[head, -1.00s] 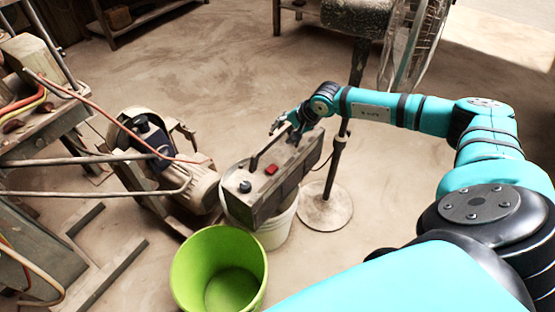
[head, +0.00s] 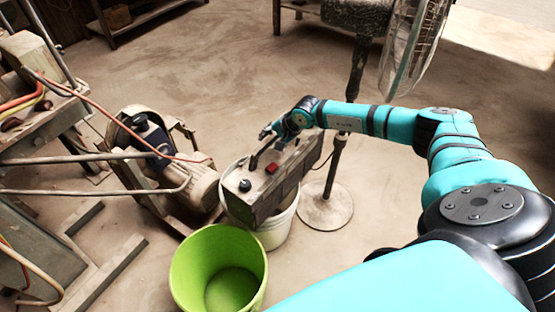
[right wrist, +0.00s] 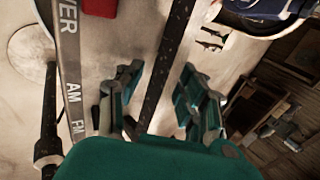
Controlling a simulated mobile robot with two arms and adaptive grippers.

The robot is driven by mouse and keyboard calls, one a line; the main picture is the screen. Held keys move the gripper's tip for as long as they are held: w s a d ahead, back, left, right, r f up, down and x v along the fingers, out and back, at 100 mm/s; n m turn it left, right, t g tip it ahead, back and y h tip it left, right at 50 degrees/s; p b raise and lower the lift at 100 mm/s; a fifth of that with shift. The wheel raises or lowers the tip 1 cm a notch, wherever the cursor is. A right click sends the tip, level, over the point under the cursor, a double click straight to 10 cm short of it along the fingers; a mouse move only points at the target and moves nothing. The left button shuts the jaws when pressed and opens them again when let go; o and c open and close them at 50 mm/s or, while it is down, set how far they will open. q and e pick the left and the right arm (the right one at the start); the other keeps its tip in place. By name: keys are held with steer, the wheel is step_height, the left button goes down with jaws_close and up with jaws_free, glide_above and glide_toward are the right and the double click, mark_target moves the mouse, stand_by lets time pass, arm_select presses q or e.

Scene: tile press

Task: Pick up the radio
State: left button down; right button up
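The radio (head: 262,192) is a worn grey box with a red button, a black knob and a dark carry handle (head: 266,152) on top. It rests on the white bucket (head: 275,230). My right gripper (head: 270,133) is over the radio's far end, by the handle. In the right wrist view, my right gripper (right wrist: 160,95) is open, with the dark handle bar (right wrist: 168,60) passing between its apart fingers. Whether a finger touches the bar, I cannot tell. The radio's lettered face (right wrist: 70,70) shows at left there. My left gripper is not in view.
A green bucket (head: 190,270) stands in front of the white one. A motor machine (head: 190,185) is close on the left. A fan's round stand base (head: 325,207) and pole are close on the right. Open floor (head: 220,60) lies behind.

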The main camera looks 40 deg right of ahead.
jaws_close()
